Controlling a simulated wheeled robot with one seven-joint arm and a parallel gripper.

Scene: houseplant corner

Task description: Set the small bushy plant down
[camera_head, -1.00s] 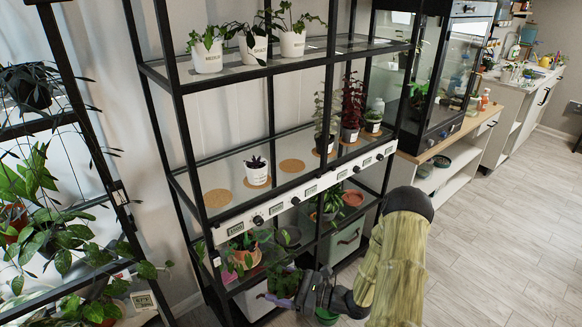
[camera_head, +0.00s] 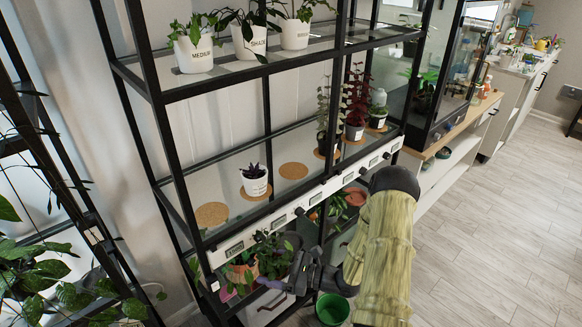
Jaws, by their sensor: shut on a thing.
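My gripper (camera_head: 280,283) is at the lower shelves of the black rack, at the bottom centre of the view. It is shut on the small bushy plant (camera_head: 273,254), which has dark green leaves. The plant is in front of the lower shelf, close to a terracotta pot (camera_head: 241,270). My gripper and wrist hide most of its pot, so I cannot tell whether it touches anything below.
On the middle shelf, cork mats (camera_head: 212,214) lie bare beside a small potted succulent (camera_head: 254,181). Several pots stand on the top shelf (camera_head: 225,72). A green pot (camera_head: 332,310) is below my wrist. The wooden floor (camera_head: 470,240) at right is clear.

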